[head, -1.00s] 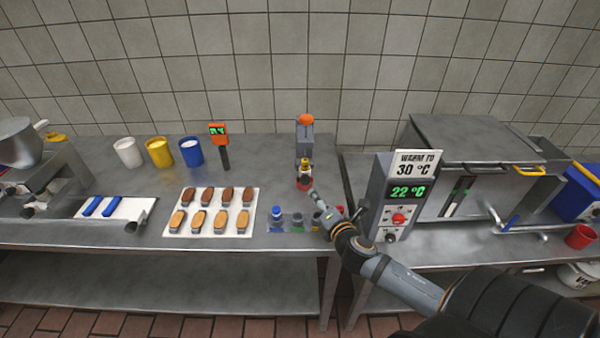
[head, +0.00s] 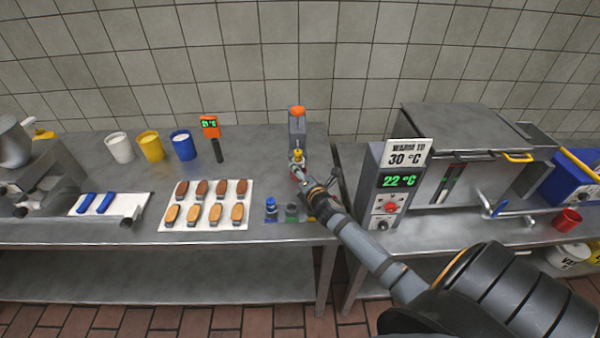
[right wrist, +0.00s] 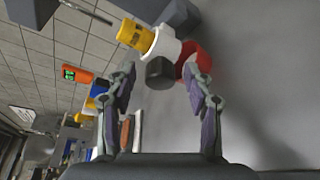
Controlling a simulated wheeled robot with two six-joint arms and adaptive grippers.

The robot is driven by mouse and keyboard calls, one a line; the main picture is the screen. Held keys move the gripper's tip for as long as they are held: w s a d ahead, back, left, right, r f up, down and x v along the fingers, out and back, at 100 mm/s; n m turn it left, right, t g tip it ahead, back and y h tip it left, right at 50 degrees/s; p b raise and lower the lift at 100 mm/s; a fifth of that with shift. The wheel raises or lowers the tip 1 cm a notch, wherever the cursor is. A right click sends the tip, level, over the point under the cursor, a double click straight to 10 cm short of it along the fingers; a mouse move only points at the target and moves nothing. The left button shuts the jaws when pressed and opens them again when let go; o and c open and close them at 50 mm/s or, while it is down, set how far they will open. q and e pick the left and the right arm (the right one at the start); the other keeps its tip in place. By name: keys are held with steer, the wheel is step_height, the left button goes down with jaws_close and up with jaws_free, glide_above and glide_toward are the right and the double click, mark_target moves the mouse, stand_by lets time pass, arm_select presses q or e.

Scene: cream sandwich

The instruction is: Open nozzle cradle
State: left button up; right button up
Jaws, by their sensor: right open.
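The cradle stand is a grey post (head: 297,126) with an orange top, at the back right of the left table in the head view. A yellow part (head: 297,154) sits low at its front, above a red part. The right wrist view shows a yellow cylinder (right wrist: 136,35) with a white collar (right wrist: 164,43), a dark grey block (right wrist: 160,73) and a red round part (right wrist: 197,62) beyond the fingertips. My right gripper (right wrist: 161,82) is open and empty, its fingers either side of the dark block; contact is unclear. My left gripper is not in view.
A white tray (head: 163,228) of brown and tan pieces lies left of my right arm. Small blue (head: 271,208) and green (head: 291,212) bottles stand near the front edge. A control box (head: 373,190) reading 22 °C stands right of the arm.

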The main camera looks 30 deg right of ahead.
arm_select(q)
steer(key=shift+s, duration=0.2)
arm_select(e)
steer(key=shift+c, duration=0.9)
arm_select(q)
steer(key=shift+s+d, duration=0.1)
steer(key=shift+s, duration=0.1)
arm_select(e)
jaws_close()
steer(key=s+a, duration=0.2)
steer(key=s, duration=0.1)
steer(key=s+a+p, duration=0.1)
steer(key=s, duration=0.1)
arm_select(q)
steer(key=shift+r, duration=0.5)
arm_select(e)
steer(key=shift+w, duration=0.1)
steer(key=shift+o, duration=0.9)
jaws_free()
